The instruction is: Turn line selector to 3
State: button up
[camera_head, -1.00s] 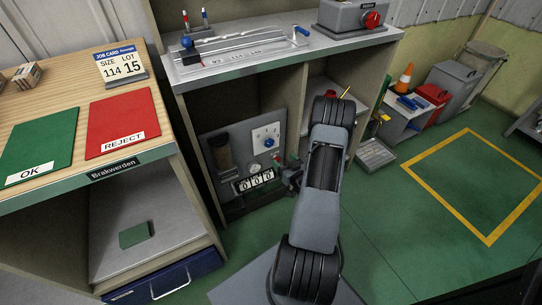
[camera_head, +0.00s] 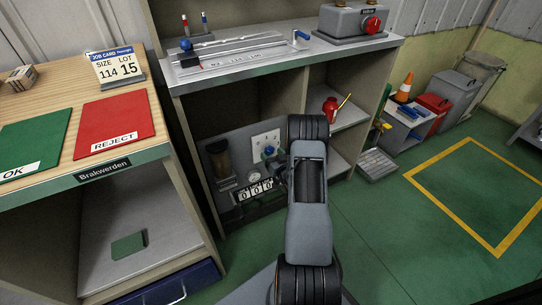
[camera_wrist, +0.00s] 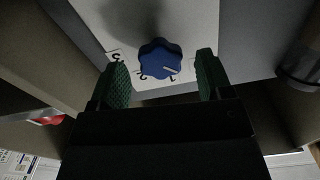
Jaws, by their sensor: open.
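The line selector is a blue lobed knob (camera_wrist: 160,58) on a white plate (camera_wrist: 192,22) marked with the numerals 1, 2 and 3. A white pointer line on the knob points toward the 1. In the head view the knob (camera_head: 269,150) shows on the white plate (camera_head: 264,138) of a grey panel inside the bench's lower bay. My gripper (camera_wrist: 162,80) is open, with a green pad on each side of the knob in the wrist view. I see no pad touching it, and the exact depth gap is unclear. In the head view my arm partly hides the gripper.
Below the plate are a round gauge (camera_head: 254,178) and a counter reading 000 (camera_head: 255,189). A dark cylinder (camera_head: 220,161) stands at the panel's left. The bench divider (camera_head: 302,88) and top bound the bay. A red object (camera_head: 329,106) sits on the right shelf.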

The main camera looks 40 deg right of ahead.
jog(key=shift+w, duration=0.6)
jog(key=c, duration=0.9)
